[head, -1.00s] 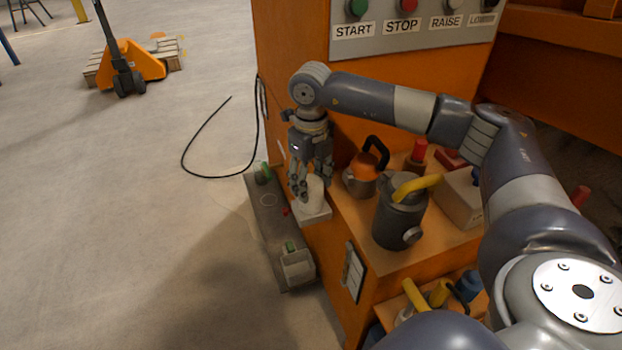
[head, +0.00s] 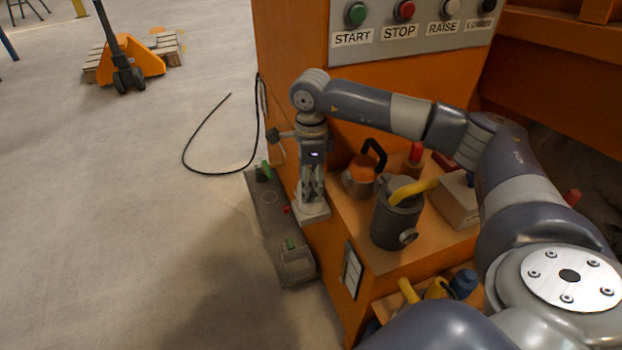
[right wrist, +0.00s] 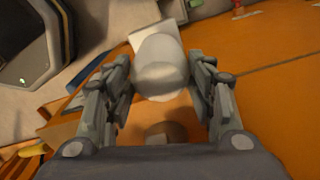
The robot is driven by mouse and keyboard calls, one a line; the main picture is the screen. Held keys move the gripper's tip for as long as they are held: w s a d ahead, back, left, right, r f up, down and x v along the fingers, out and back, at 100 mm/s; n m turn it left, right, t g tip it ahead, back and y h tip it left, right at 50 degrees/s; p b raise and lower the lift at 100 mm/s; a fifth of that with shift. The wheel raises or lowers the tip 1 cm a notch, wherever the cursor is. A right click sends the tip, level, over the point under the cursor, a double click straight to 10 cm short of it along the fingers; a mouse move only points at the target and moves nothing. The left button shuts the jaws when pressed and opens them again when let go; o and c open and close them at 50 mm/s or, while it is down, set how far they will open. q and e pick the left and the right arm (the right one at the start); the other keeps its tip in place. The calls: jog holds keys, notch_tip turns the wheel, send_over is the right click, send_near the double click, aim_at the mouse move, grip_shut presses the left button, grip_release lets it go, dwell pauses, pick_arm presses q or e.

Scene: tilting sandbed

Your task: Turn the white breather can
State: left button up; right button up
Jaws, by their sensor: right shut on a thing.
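The white breather can (right wrist: 161,72) is a short white cylinder with a rounded top, seen between my finger pads in the right wrist view. It stands on a pale square base (head: 313,215) at the left edge of the orange machine. My right gripper (head: 312,198) points down over the can and is shut on it; in the right wrist view (right wrist: 161,85) a finger lies along each side. In the head view the fingers hide most of the can. My left gripper does not show.
A dark grey can with a yellow handle (head: 395,222) and an orange-topped pot with a black handle (head: 361,178) stand on the orange shelf right of my gripper. A button panel (head: 410,38) is above. Open floor lies left.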

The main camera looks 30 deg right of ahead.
jog(key=n, duration=0.4)
jog(key=shift+n, duration=0.4)
jog(key=n, duration=0.3)
jog(key=shift+w+n+p, duration=0.1)
jog(key=shift+n+p, duration=0.2)
jog(key=n, duration=0.4)
jog(key=shift+n, duration=2.1)
jog(key=o, duration=1.1)
jog(key=shift+c, duration=0.2)
jog(key=shift+r, duration=0.1)
